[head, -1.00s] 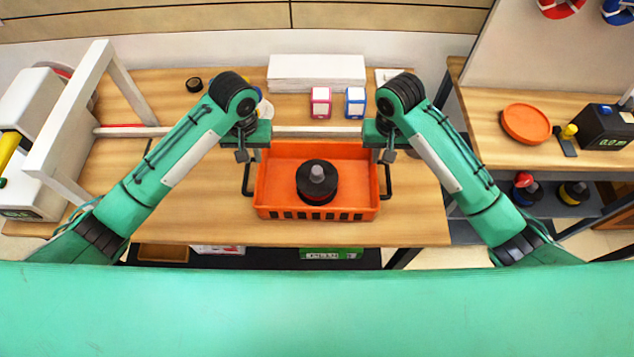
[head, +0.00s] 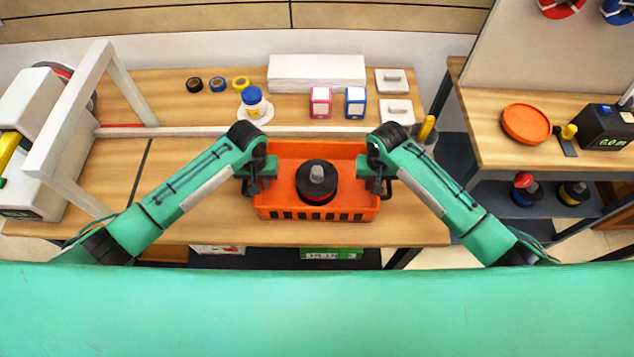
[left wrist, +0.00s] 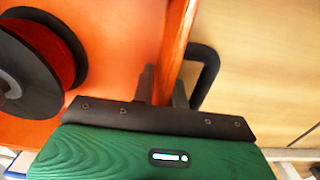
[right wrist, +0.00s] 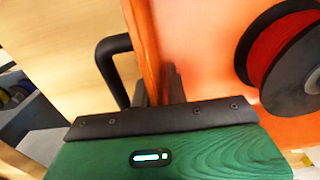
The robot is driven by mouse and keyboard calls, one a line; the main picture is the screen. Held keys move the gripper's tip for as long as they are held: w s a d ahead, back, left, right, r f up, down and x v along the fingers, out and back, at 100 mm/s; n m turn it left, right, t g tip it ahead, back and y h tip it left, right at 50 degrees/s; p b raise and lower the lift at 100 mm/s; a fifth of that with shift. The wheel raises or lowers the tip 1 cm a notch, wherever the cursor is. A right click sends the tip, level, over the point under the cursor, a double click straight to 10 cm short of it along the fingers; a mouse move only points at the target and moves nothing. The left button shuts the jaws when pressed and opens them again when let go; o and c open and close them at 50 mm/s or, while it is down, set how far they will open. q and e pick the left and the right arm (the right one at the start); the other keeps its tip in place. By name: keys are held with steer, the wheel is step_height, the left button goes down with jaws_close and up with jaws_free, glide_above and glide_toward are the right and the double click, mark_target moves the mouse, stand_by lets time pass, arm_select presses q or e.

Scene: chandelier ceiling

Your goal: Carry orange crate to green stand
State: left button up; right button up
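The orange crate (head: 350,190) sits on the wooden table, with a dark handle on each short side. A black and red spool (head: 317,181) with a grey knob stands inside it. My left gripper (head: 258,180) is shut on the crate's left wall; in the left wrist view its fingers (left wrist: 163,90) straddle the wall beside the handle (left wrist: 207,70). My right gripper (head: 375,180) is shut on the right wall, and its fingers (right wrist: 156,90) straddle that wall in the right wrist view. I see no green stand in any view.
Behind the crate are a pale rail (head: 300,131), a pink box (head: 320,101), a blue box (head: 355,101) and a blue-lidded jar (head: 252,97). A white frame (head: 75,120) stands at left. A second table (head: 485,130) with an orange dish (head: 526,124) is at right.

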arm_select(q)
jaws_close()
arm_select(e)
jaws_close()
arm_select(q)
steer(key=shift+w+r, duration=0.1)
steer(key=shift+r, duration=0.1)
arm_select(e)
steer(key=shift+w+r, duration=0.1)
steer(key=shift+r, duration=0.1)
